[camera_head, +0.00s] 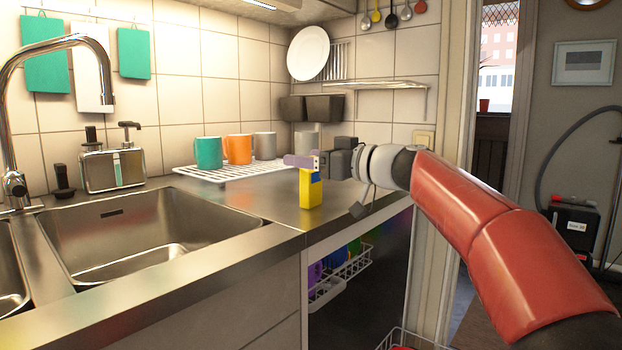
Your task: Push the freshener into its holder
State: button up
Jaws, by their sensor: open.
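A small upright yellow block with a blue part (311,187) stands on the steel counter, near its front right edge. It looks like the freshener or its holder; I cannot tell which, and no separate holder can be made out. My gripper (318,161) reaches in from the right, level with the top of the block. A mauve-grey piece (298,160) sticks out to the left there; whether it is a finger or part of the block is unclear. My gripper is open. Its fingers overlap the block's top in this view, so contact cannot be judged.
A white rack (235,172) behind holds a green mug (208,153), an orange mug (238,149) and a grey mug (264,146). The sink (150,235) with its tap lies left. An open rack compartment (350,267) is below the counter. The counter left of the block is clear.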

jog(key=c, duration=1.1)
jog(key=shift+o, duration=0.2)
notch_tip(320, 180, up, 20)
jog(key=p, duration=0.7)
jog(key=shift+f, duration=0.1)
jog(key=shift+s+d, duration=0.1)
